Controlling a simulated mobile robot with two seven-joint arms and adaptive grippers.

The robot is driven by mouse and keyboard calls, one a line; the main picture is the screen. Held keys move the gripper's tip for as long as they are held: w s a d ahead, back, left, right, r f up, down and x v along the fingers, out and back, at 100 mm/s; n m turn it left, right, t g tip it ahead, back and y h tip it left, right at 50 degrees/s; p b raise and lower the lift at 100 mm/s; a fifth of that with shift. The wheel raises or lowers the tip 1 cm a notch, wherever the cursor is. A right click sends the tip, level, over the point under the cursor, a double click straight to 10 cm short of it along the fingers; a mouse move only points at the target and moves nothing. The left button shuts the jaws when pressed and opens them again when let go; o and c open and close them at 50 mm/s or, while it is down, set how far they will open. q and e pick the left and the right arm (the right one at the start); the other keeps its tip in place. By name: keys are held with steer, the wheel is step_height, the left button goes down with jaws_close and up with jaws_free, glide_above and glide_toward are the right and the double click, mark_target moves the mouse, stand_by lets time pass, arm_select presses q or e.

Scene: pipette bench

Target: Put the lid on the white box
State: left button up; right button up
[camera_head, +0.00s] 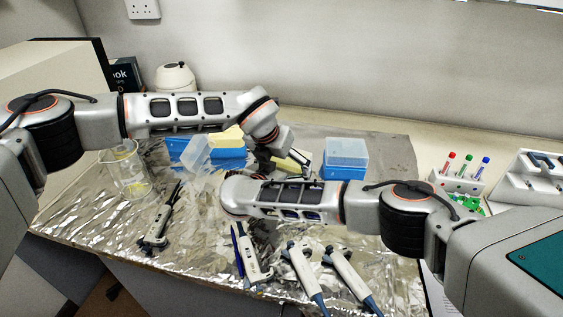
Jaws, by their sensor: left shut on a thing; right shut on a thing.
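A pale cream-white box-like piece (299,159) shows in the middle of the bench, partly hidden by my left gripper and my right arm. I cannot tell whether it is the white box or its lid. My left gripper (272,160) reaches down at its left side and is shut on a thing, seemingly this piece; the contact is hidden. My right arm crosses in front from the right, its wrist left of centre. The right gripper's fingers are hidden behind that wrist, so what they hold does not show.
A blue box with a clear top (345,157) stands right of centre. A blue-and-yellow tip box (226,141) with a clear lid (196,154) stands left. A glass beaker (126,170), several pipettes (304,272) and a tube rack (457,181) surround the foil-covered work area (391,157).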

arm_select(q)
steer(key=shift+a+f, duration=0.25)
steer(key=shift+a, duration=0.05)
arm_select(e)
steer(key=shift+a+r, duration=0.25)
steer(key=shift+r, duration=0.1)
arm_select(q)
steer(key=v, duration=0.3)
steer(key=shift+s+r, duration=0.15)
steer(key=shift+r, duration=0.25)
steer(key=c, duration=2)
arm_select(e)
steer(key=shift+f, duration=0.1)
arm_select(q)
steer(key=shift+o, duration=0.2)
steer(key=shift+r, duration=0.2)
arm_select(e)
steer(key=shift+f, duration=0.1)
arm_select(q)
steer(key=o, duration=0.6)
steer(key=shift+d, duration=0.1)
steer(key=shift+s+r, duration=0.1)
steer(key=v, duration=1.1)
steer(key=shift+s+r, duration=0.2)
steer(key=shift+r, duration=0.15)
